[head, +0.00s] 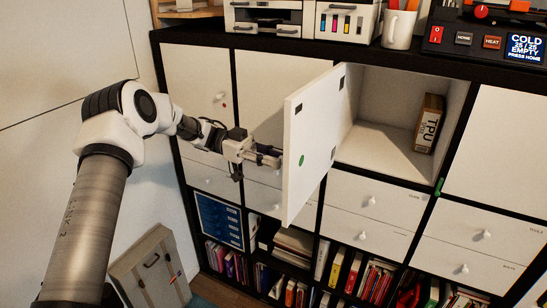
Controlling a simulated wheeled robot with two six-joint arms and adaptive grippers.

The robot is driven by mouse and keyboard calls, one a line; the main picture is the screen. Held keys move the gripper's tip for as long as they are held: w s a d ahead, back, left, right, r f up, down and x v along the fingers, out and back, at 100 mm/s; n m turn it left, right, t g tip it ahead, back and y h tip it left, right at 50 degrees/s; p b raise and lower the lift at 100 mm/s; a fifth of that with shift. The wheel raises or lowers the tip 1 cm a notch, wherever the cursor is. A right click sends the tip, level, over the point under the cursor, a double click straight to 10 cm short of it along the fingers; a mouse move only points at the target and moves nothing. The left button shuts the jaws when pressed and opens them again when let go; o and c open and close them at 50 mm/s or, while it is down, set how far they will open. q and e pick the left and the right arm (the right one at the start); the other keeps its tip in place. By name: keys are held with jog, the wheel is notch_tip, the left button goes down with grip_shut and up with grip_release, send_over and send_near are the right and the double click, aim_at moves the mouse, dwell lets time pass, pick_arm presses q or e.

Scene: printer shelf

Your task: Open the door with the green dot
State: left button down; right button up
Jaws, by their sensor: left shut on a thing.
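The white door with the green dot (312,128) stands swung out from the shelf, with its compartment (375,150) open to the right of it. My left gripper (272,157) comes from the left and reaches the door's far side at that edge. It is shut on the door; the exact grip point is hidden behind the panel. My right gripper is not in view.
A TPU box (429,124) stands inside the open compartment. Closed white doors (195,85) are to the left, drawers (372,201) below. Printers (345,20), a mug (398,30) and a heater device (485,38) stand on top.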

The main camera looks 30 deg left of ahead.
pick_arm(q)
jog(key=shift+r, duration=0.1)
jog(key=c, duration=1)
grip_release()
jog(key=shift+d, duration=0.1)
jog(key=a, duration=0.7)
jog(key=shift+a, duration=0.25)
